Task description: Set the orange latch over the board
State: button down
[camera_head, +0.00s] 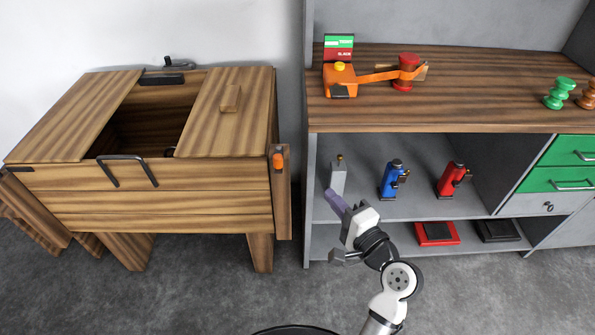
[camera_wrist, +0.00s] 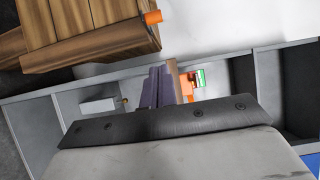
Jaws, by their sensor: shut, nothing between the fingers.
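The orange latch (camera_head: 277,160) is a small orange piece at the upper end of the narrow upright wooden board (camera_head: 284,200) on the right side of the wooden chest. An orange cylindrical piece (camera_wrist: 152,17) also sticks out at the chest's corner in the wrist view. My gripper (camera_head: 333,197) is in front of the grey shelf unit, to the right of the latch and lower in the head view, not touching it. Its purple fingers (camera_wrist: 158,86) are together and empty. How the latch is fixed to the board is too small to tell.
The wooden chest (camera_head: 150,212) has an open gap in its top and a dark handle (camera_head: 128,170). The shelf unit (camera_head: 310,225) holds a grey, a blue (camera_head: 393,180) and a red (camera_head: 452,180) device near my gripper. An orange tool (camera_head: 340,80) lies on the wooden top.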

jog(key=p, duration=0.3)
send_near(278, 154)
jog(key=w+d+f, duration=0.1)
jog(key=w+d, duration=0.1)
jog(key=w, duration=0.2)
jog(key=shift+w+a+f+p, duration=0.1)
jog(key=shift+w+a, duration=0.1)
jog(key=shift+a, duration=0.4)
jog(key=shift+w+a+f+p, duration=0.1)
jog(key=shift+w+a, duration=0.1)
jog(key=shift+a, duration=0.35)
jog(key=shift+w+a+p, duration=0.1)
jog(key=shift+w+a, duration=0.1)
jog(key=shift+a, duration=0.4)
jog(key=shift+a+h, duration=0.1)
jog(key=shift+h, duration=0.2)
